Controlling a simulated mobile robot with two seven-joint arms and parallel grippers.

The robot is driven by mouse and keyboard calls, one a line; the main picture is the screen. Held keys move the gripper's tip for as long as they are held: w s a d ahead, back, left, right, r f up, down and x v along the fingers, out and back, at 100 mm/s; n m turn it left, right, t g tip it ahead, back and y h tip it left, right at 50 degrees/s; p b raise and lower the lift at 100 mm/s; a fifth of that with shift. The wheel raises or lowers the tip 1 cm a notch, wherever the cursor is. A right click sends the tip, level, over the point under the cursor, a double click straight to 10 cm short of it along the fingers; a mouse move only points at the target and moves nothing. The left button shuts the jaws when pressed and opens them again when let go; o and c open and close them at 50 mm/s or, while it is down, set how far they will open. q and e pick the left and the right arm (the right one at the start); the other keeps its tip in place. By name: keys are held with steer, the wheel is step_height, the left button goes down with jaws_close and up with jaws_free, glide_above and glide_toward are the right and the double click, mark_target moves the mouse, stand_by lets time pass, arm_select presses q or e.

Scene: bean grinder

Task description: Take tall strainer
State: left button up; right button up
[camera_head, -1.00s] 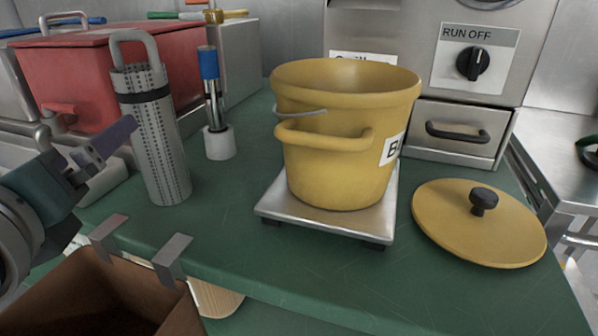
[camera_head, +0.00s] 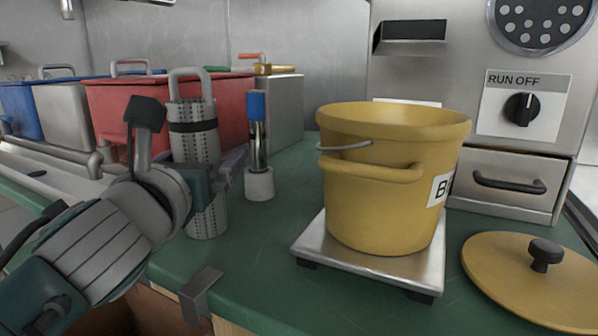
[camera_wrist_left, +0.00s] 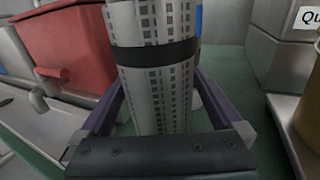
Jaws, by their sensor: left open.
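The tall strainer (camera_head: 195,146) is a perforated metal cylinder with a black band and a grey loop handle. It stands upright on the green counter, left of the yellow bucket. It also fills the middle of the left wrist view (camera_wrist_left: 160,90). My left gripper (camera_head: 222,168) is at the strainer, partly hiding its middle and lower part. In the left wrist view its purple fingers (camera_wrist_left: 158,108) are open, one on each side of the strainer below the black band. I cannot tell whether they touch it. My right gripper is not in view.
A blue-topped tool in a white base (camera_head: 259,184) stands just right of the strainer. The yellow bucket (camera_head: 385,210) sits on a metal scale (camera_head: 318,250). A yellow lid (camera_head: 510,280) lies at right. Red bins (camera_head: 110,110) stand behind. A metal bracket (camera_head: 200,292) hooks the counter's front edge.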

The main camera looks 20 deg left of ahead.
arm_select(q)
steer(key=shift+w, duration=0.1)
jaws_close()
stand_by(0.8)
